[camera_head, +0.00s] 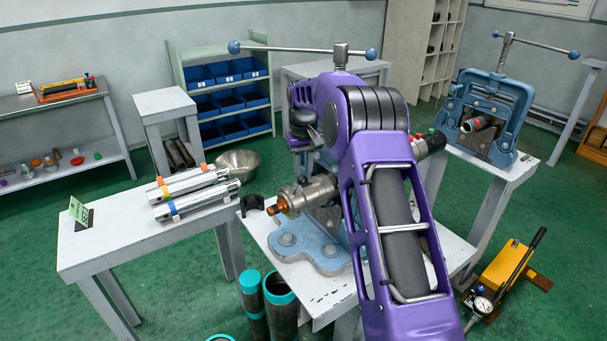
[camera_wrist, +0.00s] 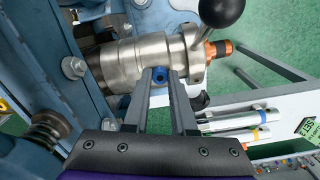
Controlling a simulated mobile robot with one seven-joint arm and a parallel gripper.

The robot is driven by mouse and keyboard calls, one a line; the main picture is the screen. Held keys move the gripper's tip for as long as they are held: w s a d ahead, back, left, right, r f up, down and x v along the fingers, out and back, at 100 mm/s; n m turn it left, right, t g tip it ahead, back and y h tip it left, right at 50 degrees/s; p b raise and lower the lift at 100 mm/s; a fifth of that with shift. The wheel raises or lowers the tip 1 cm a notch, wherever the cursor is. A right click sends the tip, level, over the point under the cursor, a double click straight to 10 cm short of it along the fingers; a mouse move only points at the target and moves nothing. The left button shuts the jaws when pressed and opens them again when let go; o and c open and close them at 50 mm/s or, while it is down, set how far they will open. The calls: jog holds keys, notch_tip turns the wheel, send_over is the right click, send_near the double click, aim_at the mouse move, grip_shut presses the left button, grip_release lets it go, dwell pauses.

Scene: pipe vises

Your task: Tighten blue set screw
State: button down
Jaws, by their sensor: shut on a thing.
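The blue set screw (camera_wrist: 159,76) sits on the side of a steel cylindrical fitting (camera_wrist: 128,62) in the wrist view. My gripper (camera_wrist: 160,74) is shut on the blue screw head, with one finger on each side of it. The fitting is in line with a pipe in the blue vise (camera_wrist: 28,60) and ends in an orange tip (camera_wrist: 219,48). In the head view the fitting (camera_head: 310,194) shows left of my purple arm, above the vise base (camera_head: 318,253). The arm hides my gripper and the blue screw there.
A black ball knob (camera_wrist: 222,11) stands close beyond the fingertips. At left, a white table (camera_head: 110,248) carries silver tubes (camera_head: 190,183) with orange and blue-yellow bands. A second blue vise (camera_head: 490,110) stands back right. Open-topped pipes (camera_head: 281,305) stand on the floor below.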

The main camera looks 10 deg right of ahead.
jog(key=m, duration=0.6)
jog(key=shift+r, duration=0.15)
jog(key=m, duration=0.5)
jog(key=shift+w+m, duration=0.1)
jog(key=shift+m, duration=0.3)
jog(key=m, duration=0.6)
jog(key=shift+r, duration=0.1)
jog(key=m, duration=0.6)
jog(key=shift+w+r, duration=0.1)
jog(key=shift+m, duration=0.3)
jog(key=c, duration=0.8)
grip_release()
jog(key=shift+o, duration=0.3)
jog(key=shift+f, duration=0.2)
notch_tip(320, 180, up, 18)
jog(key=shift+s+f, duration=0.2)
jog(key=shift+f, duration=0.05)
